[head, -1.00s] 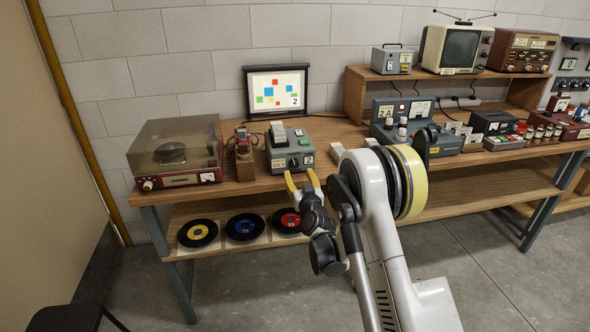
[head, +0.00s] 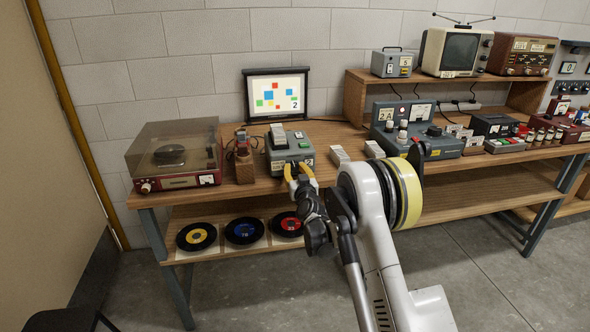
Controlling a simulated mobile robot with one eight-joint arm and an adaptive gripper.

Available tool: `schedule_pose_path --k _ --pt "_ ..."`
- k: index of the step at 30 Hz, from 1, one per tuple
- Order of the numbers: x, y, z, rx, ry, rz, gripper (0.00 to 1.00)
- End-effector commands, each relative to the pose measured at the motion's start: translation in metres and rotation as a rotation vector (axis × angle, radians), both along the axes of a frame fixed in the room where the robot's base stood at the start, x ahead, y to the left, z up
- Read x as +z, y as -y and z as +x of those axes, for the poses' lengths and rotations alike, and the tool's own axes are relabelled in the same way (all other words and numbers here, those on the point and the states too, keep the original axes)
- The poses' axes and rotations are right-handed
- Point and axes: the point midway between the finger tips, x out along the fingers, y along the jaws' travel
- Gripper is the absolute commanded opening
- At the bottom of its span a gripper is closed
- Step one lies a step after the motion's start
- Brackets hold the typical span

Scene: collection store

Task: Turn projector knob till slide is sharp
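The slide projector (head: 277,153) is a grey-green box on the wooden bench, with a light slide piece upright on top and a label "2" on its front. Its dark front knob is largely hidden by my gripper. My gripper (head: 299,168) has yellow fingers, spread apart at the projector's front, one on each side of the knob area. I cannot tell if they touch the knob. The screen (head: 277,95) behind shows coloured squares and a "2" on white; the picture looks fairly clear, but its exact sharpness is too small to judge.
A record player (head: 175,155) with a smoked lid stands left, and a small wooden stand (head: 244,168) sits close beside the projector. White slide boxes (head: 340,155) and a grey "2A" console (head: 447,146) lie to the right. Records (head: 244,229) rest on the lower shelf.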

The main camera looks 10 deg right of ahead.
Motion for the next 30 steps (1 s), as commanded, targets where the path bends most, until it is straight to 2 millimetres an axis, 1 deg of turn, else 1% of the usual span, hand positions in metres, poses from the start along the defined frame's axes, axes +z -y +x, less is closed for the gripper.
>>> schedule_pose_path --k 2,9,12,21,22,23,24,30 --pt "-0.0001 -0.0001 0.0000 0.000 0.000 0.025 0.00" --pt "-0.0001 -0.0005 -0.0001 0.001 0.000 0.268 0.00" --pt "-0.0001 -0.0007 -0.0001 0.001 0.000 0.330 0.00" --pt "-0.0001 -0.0007 -0.0001 0.001 -0.001 0.345 0.00" --pt "-0.0001 -0.0007 -0.0001 0.001 -0.001 0.344 0.35" --pt "-0.0001 -0.0007 -0.0001 0.001 -0.001 0.344 0.44" --pt "-0.0001 -0.0007 -0.0001 0.001 -0.001 0.344 0.51" --pt "0.0000 -0.0006 -0.0001 0.001 0.000 0.343 0.51"
